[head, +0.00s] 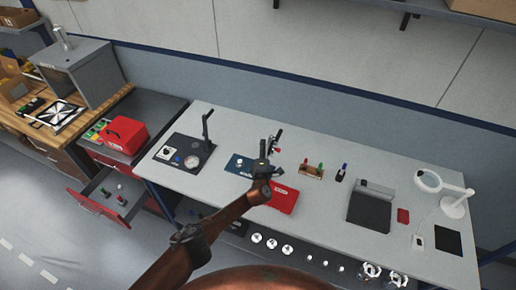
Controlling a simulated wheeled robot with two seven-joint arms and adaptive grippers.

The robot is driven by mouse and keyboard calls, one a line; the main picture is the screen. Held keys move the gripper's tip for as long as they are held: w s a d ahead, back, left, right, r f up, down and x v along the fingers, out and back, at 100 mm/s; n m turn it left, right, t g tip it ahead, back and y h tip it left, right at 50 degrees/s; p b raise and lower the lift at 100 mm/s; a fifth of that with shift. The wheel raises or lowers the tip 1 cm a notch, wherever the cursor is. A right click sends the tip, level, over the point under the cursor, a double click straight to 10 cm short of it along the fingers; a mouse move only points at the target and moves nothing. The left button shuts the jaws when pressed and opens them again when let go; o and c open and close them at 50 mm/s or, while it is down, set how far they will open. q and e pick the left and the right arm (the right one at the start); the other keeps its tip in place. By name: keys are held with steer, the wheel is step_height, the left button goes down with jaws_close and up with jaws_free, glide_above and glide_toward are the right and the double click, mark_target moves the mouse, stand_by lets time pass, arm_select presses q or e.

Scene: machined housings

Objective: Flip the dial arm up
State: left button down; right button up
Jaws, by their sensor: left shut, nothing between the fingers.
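My left gripper (267,167), dark and small in the head view, is over the middle-left of the grey bench, at the end of my brown arm. It is shut and empty. Just behind it a small dark and light upright piece with a red spot (277,149) rises near a blue base plate (236,162), which the gripper partly hides. To the left, a black base (181,153) carries a round pale dial (192,161), a white knob and a tall dark upright arm (207,128). I cannot tell which piece is the dial arm, or whether the gripper touches anything.
A red flat case (283,199) lies right of the gripper. A wooden rack (311,172) with coloured handles, a dark grey box (370,207) and a white magnifier lamp (455,205) stand farther right. An open red drawer (106,196) juts out at left.

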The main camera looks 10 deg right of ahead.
arm_select(q)
steer(key=shift+s+d, duration=0.4)
steer(key=shift+d, duration=0.1)
arm_select(e)
steer(key=shift+r, duration=0.1)
